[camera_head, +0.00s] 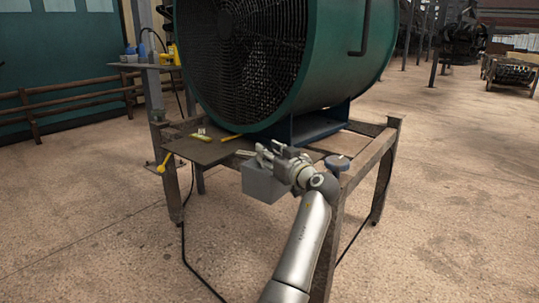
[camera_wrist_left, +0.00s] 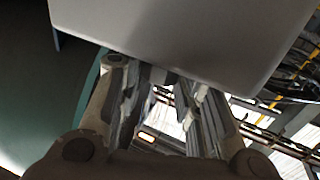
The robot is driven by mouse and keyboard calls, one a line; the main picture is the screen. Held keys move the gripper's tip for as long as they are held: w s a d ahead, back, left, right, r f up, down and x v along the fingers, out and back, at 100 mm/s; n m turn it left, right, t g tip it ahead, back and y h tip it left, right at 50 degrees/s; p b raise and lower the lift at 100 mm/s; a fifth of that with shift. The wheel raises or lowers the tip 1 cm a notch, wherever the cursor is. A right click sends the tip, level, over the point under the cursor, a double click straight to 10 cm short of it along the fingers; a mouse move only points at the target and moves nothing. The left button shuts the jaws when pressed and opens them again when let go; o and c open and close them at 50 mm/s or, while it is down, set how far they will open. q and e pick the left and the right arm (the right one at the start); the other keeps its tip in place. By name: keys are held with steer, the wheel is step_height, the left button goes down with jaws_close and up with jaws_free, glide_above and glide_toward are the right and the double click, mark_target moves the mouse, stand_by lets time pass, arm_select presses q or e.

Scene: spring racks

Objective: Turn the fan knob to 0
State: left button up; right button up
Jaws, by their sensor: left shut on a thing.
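The large green fan (camera_head: 330,60) stands on a metal table with its dark grille facing left. A plain grey box (camera_head: 265,185) sits at the table's front edge below the fan. It fills the top of the left wrist view (camera_wrist_left: 190,35). My left gripper (camera_head: 266,153) is at the top of this box, its fingers pointing left. In the left wrist view its fingers (camera_wrist_left: 165,90) reach to the box's edge, closed on a small grey part there, which looks like the fan knob. The knob is mostly hidden by the fingers, and its setting cannot be read. My right gripper is out of view.
A board (camera_head: 205,150) on the table's left side holds small yellow items. A blue-grey round object (camera_head: 337,162) is at the table's front right. A side shelf (camera_head: 147,66) stands at the back left. Black cables run down to the floor, which is open in front.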

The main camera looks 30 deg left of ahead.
arm_select(q)
steer(key=o, duration=1)
steer(key=v, duration=0.7)
steer(key=shift+d, duration=0.25)
steer(key=shift+s+f, duration=0.1)
steer(key=shift+s, duration=0.05)
